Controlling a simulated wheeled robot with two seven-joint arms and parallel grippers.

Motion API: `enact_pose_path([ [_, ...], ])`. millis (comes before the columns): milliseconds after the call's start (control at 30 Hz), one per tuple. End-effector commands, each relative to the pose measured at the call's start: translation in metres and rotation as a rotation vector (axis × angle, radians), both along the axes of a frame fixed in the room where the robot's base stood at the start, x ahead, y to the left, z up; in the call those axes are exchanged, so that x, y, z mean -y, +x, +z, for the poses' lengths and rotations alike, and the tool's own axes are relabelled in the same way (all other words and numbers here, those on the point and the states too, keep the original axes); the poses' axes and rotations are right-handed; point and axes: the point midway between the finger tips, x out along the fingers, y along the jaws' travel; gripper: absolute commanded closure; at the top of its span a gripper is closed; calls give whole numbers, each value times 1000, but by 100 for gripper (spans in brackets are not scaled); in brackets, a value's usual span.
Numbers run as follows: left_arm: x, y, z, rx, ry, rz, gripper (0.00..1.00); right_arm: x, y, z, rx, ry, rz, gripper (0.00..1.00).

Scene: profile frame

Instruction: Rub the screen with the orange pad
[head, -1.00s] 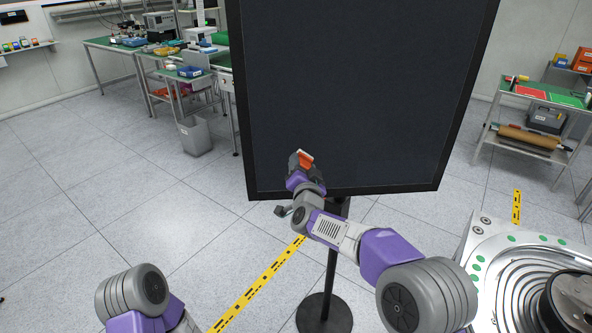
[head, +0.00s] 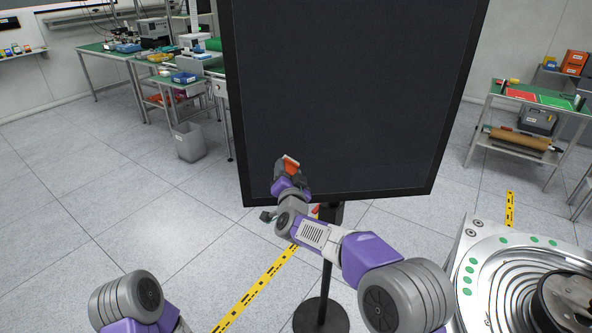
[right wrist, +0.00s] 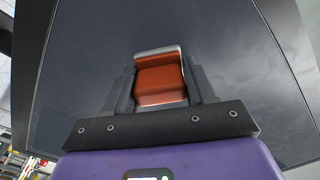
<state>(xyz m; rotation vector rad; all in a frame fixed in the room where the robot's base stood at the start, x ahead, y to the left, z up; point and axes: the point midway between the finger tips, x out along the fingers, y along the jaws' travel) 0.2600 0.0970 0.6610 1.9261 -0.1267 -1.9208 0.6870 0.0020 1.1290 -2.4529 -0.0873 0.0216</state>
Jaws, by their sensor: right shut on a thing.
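The screen (head: 350,95) is a large dark panel with a black frame on a stand, upright in front of me. The orange pad (head: 291,163) is in my right gripper (head: 288,170), at the lower left part of the screen. In the right wrist view the orange pad (right wrist: 160,80) sits between the two dark fingers, with a pale edge toward the screen (right wrist: 215,50). The pad is at or very near the screen surface; I cannot tell whether it touches. My left gripper is out of view; only part of my left arm shows at the bottom left.
The screen's round black base (head: 321,316) stands on the floor below. A metal machine with concentric rings (head: 490,265) is at the lower right. A shelf cart (head: 520,125) stands at the right, workbenches (head: 110,52) and a grey bin (head: 189,142) at the back left.

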Motion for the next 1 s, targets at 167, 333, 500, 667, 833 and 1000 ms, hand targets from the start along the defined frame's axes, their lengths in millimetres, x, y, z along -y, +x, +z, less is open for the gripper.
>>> enact_pose_path([
  [167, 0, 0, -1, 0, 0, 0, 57, -1, 0, 0, 1, -1, 2, 69],
  [333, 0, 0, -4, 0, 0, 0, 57, -1, -6, -1, 1, 0, 3, 69],
  [500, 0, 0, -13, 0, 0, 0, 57, 1, -23, -2, 0, 1, 2, 69],
  [667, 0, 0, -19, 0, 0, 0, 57, 2, -39, -1, 1, 1, 2, 69],
  [833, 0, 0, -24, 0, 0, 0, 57, 3, -54, -1, 1, 1, 2, 69],
  [1000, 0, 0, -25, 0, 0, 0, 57, 4, -60, 0, 1, 0, 1, 69],
])
